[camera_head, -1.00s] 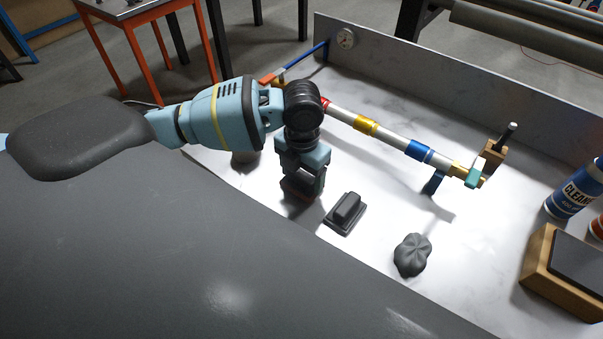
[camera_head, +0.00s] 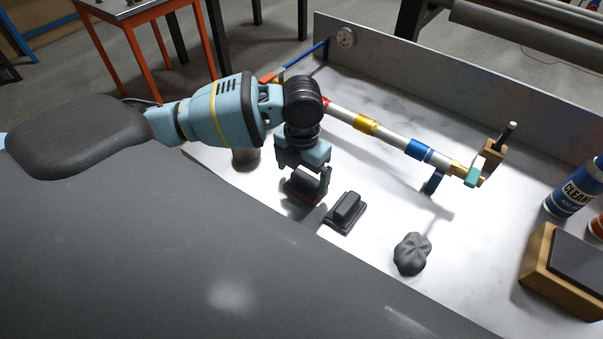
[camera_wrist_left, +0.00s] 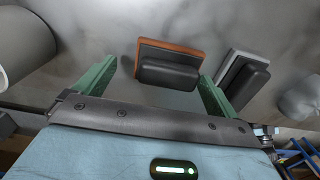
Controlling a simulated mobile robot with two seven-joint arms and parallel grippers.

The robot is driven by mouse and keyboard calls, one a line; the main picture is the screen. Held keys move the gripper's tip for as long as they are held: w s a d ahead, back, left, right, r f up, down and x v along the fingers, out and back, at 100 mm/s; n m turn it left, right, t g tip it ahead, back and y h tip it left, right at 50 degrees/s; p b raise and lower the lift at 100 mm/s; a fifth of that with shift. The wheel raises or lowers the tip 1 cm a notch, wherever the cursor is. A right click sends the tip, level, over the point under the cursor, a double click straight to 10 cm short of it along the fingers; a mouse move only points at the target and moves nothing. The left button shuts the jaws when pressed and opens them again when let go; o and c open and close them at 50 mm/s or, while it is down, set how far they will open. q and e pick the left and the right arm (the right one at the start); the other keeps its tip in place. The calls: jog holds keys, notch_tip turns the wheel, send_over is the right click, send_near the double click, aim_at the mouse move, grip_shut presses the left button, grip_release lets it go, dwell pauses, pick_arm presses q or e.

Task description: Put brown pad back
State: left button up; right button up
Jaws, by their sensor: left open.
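The brown pad has a dark block handle on a brown base. In the head view the brown pad (camera_head: 302,190) rests on the white marbled table, directly below my left gripper (camera_head: 303,172). In the left wrist view the brown pad (camera_wrist_left: 168,66) lies flat between and beyond the two green fingers of the left gripper (camera_wrist_left: 157,74). The left gripper is open and points down, apart from the pad. My right gripper is in neither view.
A similar grey pad (camera_head: 345,212) sits just right of the brown pad. A dark lumpy object (camera_head: 412,254) lies farther right. A banded tube (camera_head: 390,138) runs behind. A dark cylinder (camera_head: 245,158) stands left of the gripper. A cleaner can (camera_head: 572,190) is far right.

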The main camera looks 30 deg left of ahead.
aim_at(302, 175)
pick_arm(q)
notch_tip(302, 175, up, 11)
dwell(0.4)
dwell(0.4)
